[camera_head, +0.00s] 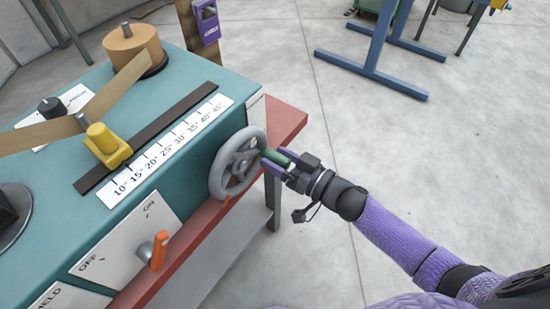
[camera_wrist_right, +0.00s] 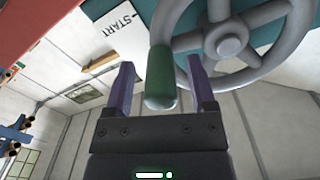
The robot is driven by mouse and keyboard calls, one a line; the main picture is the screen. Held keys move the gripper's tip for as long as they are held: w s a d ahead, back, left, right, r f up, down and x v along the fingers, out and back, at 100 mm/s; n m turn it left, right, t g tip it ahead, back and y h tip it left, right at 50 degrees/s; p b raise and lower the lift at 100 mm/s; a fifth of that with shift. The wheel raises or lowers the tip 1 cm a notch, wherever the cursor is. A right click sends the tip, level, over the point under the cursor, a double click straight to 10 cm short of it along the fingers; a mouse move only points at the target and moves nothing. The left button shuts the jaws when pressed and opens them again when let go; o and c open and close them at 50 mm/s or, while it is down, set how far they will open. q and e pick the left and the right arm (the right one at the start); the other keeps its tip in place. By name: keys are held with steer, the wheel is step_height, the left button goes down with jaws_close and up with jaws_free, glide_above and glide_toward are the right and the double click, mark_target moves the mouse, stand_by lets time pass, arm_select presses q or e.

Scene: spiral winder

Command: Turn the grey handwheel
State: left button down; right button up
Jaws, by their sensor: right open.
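The grey handwheel (camera_head: 238,163) is on the right side of the teal machine, and it fills the upper right of the right wrist view (camera_wrist_right: 228,45). Its green handle (camera_wrist_right: 160,78) sticks out from the rim toward my right gripper; part of it also shows in the head view (camera_head: 277,157). My right gripper (camera_head: 281,160) is open, with its two purple fingers on either side of the green handle. In the wrist view the handle stands between the fingers (camera_wrist_right: 163,85), and gaps show on both sides near the tips. My left gripper is not in view.
The machine top (camera_head: 185,75) carries an angle scale (camera_head: 170,150), a yellow slider (camera_head: 107,145) and a tan roll (camera_head: 132,45). An orange ON/OFF lever (camera_head: 158,250) sits on the front panel. A red ledge (camera_head: 285,125) runs below the wheel.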

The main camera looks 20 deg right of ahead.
steer(key=shift+w+a, duration=0.3)
jaws_close()
stand_by(1.3)
